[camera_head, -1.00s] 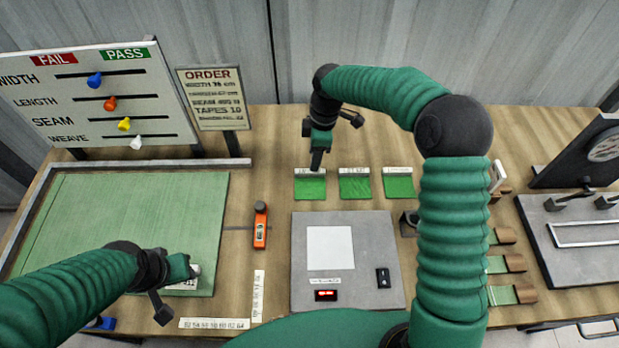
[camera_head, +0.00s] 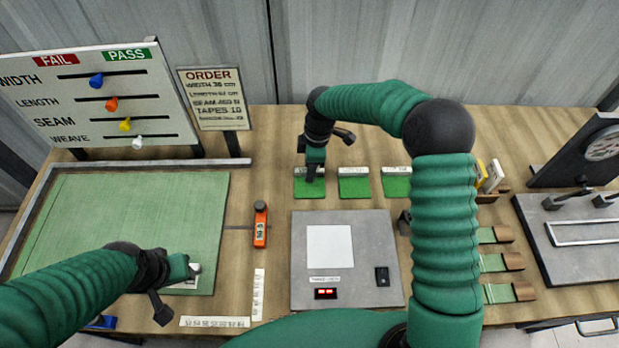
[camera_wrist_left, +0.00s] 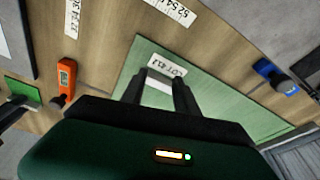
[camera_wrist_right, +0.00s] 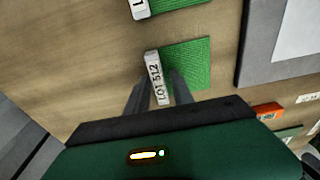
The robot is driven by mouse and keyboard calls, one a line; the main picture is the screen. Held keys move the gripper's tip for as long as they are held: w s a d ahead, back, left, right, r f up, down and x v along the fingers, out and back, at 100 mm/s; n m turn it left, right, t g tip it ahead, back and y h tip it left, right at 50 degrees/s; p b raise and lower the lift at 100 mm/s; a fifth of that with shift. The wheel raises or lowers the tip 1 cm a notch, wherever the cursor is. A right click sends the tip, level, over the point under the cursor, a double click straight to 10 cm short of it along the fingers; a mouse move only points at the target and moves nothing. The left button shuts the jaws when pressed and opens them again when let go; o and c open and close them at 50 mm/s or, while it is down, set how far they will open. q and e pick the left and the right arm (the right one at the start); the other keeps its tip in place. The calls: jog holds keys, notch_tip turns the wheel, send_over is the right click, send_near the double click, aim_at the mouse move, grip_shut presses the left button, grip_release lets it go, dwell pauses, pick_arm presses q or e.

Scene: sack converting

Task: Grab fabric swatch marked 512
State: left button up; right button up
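The swatch marked LOT 512 is a small green square (camera_wrist_right: 188,62) with a white label bar (camera_wrist_right: 156,78) in the right wrist view. In the head view it is the leftmost green swatch (camera_head: 310,188) of the row behind the grey plate. My right gripper (camera_wrist_right: 159,77) is open above it, with its fingers on either side of the label bar; contact cannot be told. The gripper (camera_head: 312,176) partly covers the swatch in the head view. My left gripper (camera_wrist_left: 160,74) is open over the large green cloth (camera_wrist_left: 205,85), by a white label (camera_wrist_left: 168,65).
Two more swatches (camera_head: 354,187) (camera_head: 396,187) lie right of it. The grey plate (camera_head: 375,235) stands in front. An orange device (camera_head: 260,226) lies to its left. An order sign (camera_head: 210,98) and gauge board (camera_head: 98,98) stand behind. Wood shows between the swatches and back wall.

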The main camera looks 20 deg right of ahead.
grip_shut()
